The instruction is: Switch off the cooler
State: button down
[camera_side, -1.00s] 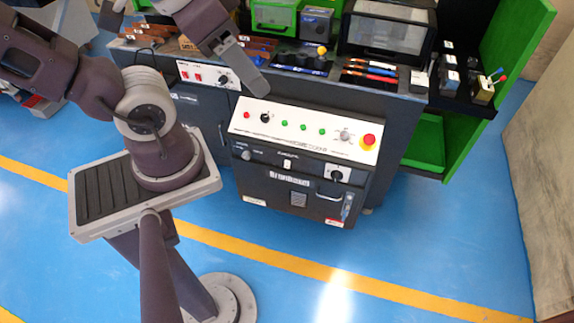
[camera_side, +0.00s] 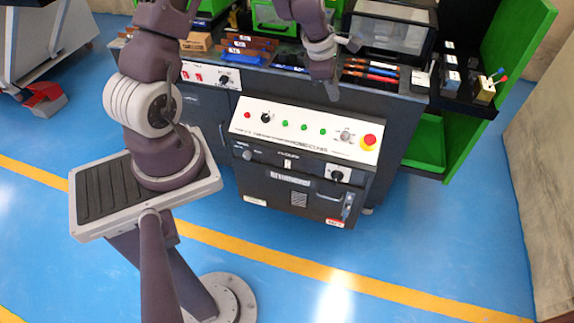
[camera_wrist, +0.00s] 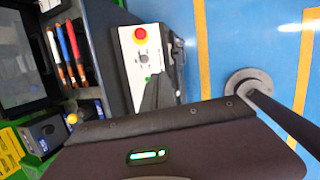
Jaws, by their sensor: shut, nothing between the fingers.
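No part is plainly readable as the cooler; the labels are too small. The white sloped control panel (camera_side: 300,147) has a small red button (camera_side: 247,115), a black rotary knob (camera_side: 265,117), several green buttons, a grey knob (camera_side: 345,136) and a red mushroom button (camera_side: 369,140). A dark cabinet (camera_side: 270,190) below it has another knob (camera_side: 337,175). A second white panel (camera_side: 207,75) at left carries red switches and a knob. My gripper (camera_side: 332,93) is shut and empty, pointing down above the white sloped panel's back edge. In the wrist view, the mushroom button (camera_wrist: 140,34) lies beyond it.
A stand with small levers (camera_side: 485,88) is at far right. The blue floor in front of the cabinet is clear.

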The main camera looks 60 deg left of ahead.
jog(key=s+a+f+n+g, duration=0.1)
jog(key=a+f+n, duration=0.25)
jog(key=f, duration=0.25)
jog(key=s+a+f+n, duration=0.1)
jog(key=a+f+n, duration=0.1)
jog(key=f+n, duration=0.4)
jog(key=n+g, duration=0.2)
jog(key=n, duration=0.6)
send_over(287, 165)
jog(key=s+d, duration=0.4)
jog(key=d, duration=0.1)
notch_tip(287, 165, down, 15)
jog(key=shift+r+y, duration=0.15)
jog(key=shift+y, duration=0.15)
jog(key=shift+w+a+f, duration=0.55)
jog(key=shift+f, duration=1.25)
jog(key=shift+w+a+f, duration=0.5)
jog(key=shift+a+f, duration=0.1)
jog(key=shift+f, duration=1.15)
jog(key=shift+w+a+f, duration=0.55)
jog(key=shift+f, duration=1.25)
